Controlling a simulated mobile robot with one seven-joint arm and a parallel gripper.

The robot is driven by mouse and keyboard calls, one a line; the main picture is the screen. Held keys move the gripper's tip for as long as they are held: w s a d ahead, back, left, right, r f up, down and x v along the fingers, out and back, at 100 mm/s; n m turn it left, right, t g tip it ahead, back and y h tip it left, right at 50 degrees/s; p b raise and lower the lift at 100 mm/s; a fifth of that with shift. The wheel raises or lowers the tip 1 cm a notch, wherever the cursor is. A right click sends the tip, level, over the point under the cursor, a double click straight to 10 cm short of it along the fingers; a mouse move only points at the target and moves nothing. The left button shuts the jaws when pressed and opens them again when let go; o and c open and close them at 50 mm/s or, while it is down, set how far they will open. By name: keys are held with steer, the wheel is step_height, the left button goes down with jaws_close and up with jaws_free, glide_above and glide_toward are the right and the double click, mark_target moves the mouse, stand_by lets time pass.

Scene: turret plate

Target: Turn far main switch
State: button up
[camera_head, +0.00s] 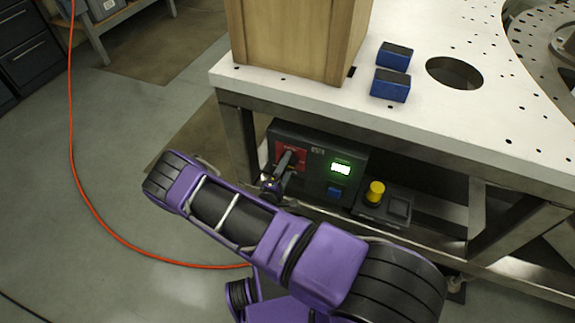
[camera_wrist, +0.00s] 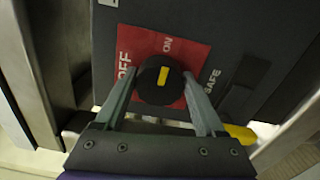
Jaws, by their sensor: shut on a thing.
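The main switch is a round black knob (camera_wrist: 152,92) with a yellow mark, on a red plate (camera_wrist: 196,58) lettered OFF on the left and ON at the top. The yellow mark stands nearly upright in the wrist view, roughly towards ON. My gripper (camera_wrist: 158,84) has one finger on each side of the knob and is shut on it. In the head view, the red plate (camera_head: 297,148) sits on the left of a dark control box (camera_head: 318,185) under the table. My gripper (camera_head: 278,180) reaches it there, and my arm partly covers the box's lower left.
The box has a lit green display (camera_head: 341,168) and a blue button (camera_head: 334,191). A yellow knob (camera_head: 376,189) stands to the right. The white tabletop (camera_head: 300,88) overhangs the box, with table legs (camera_head: 236,138) close by. An orange cable (camera_head: 83,190) lies on the floor at left.

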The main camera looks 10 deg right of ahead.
steer(key=o, duration=1.3)
steer(key=shift+o, duration=0.2)
steer(key=shift+s, duration=0.1)
steer(key=v, duration=1.7)
steer(key=shift+a, duration=0.2)
steer(key=shift+r, duration=0.15)
